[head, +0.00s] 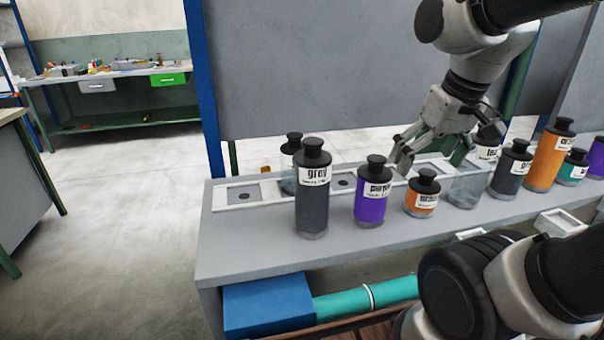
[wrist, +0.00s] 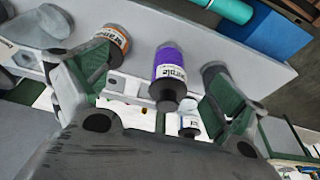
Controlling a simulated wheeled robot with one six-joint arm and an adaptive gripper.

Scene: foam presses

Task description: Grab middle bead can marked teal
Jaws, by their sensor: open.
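My gripper (head: 428,152) is open and empty, above the back of the bench, behind the small orange can (head: 421,198). In the wrist view the purple can (wrist: 170,65) shows between the spread fingers (wrist: 155,80), apart from them.
A grey can (head: 312,205) and purple can (head: 371,200) stand left. A clear can (head: 289,165) is behind the grey one. A dark can (head: 510,172) and tall orange can (head: 550,160) crowd the right. A grey panel (head: 300,70) rises behind.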

